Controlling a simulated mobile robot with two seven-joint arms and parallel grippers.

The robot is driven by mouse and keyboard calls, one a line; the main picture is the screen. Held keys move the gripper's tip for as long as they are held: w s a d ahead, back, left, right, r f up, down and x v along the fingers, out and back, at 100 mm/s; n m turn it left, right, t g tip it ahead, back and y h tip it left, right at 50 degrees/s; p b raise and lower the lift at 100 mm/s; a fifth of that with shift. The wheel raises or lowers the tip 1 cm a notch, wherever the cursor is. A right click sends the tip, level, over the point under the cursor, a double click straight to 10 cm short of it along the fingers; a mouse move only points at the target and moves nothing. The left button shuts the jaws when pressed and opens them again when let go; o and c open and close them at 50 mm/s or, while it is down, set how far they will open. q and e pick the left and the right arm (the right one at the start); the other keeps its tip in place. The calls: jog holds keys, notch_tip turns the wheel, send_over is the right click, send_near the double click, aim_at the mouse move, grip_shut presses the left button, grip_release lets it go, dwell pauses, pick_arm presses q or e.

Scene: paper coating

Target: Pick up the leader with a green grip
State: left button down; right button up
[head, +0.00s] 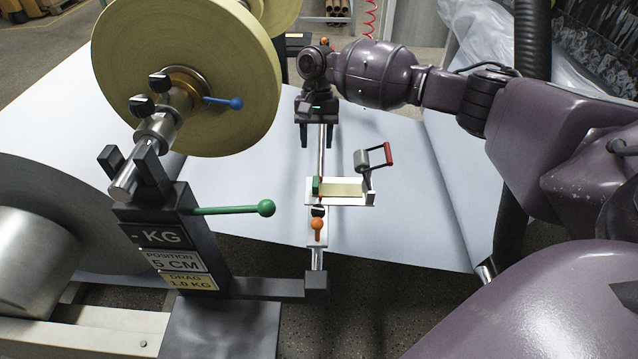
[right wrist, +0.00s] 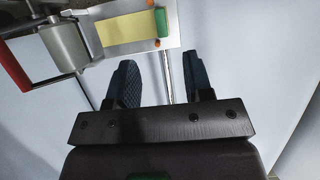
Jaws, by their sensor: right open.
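The leader is a pale yellow strip (head: 345,189) with a green grip (head: 316,186) at its left end, lying on a small white tray (head: 352,202) in the head view. In the right wrist view the yellow strip (right wrist: 129,33) and green grip (right wrist: 161,22) show at the top. My right gripper (head: 318,140) points down over the metal rail, beyond the tray, with its fingers apart and empty. In the right wrist view its fingers (right wrist: 160,68) stand below the green grip, apart from it. My left gripper is not in view.
A hand roller with a red handle (head: 388,154) stands at the tray's right end. An orange knob (head: 317,226) sits on the rail near the tray. A large yellow roll (head: 185,70) and a green-knobbed lever (head: 265,208) are to the left. White paper (head: 420,215) spreads beneath.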

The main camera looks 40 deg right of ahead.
aim_at(316, 181)
jog(key=x, duration=0.4)
jog(key=shift+s+f+b, duration=0.1)
jog(key=shift+f+b, duration=0.05)
jog(key=shift+b, duration=0.25)
jog(key=shift+s+a+f, duration=0.15)
jog(key=shift+s+f, duration=0.05)
jog(key=shift+f, duration=0.45)
jog(key=b+x, duration=0.1)
jog(key=x, duration=0.2)
jog(key=shift+a+f+b, duration=0.1)
jog(key=shift+f+b, duration=0.25)
jog(key=shift+a+f, duration=0.15)
jog(key=shift+f, duration=0.2)
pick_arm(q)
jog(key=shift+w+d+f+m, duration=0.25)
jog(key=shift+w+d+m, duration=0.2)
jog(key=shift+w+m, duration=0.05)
pick_arm(e)
jog(key=shift+r, duration=0.15)
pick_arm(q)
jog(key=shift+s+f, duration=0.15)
pick_arm(e)
jog(key=shift+s, duration=0.1)
grip_shut()
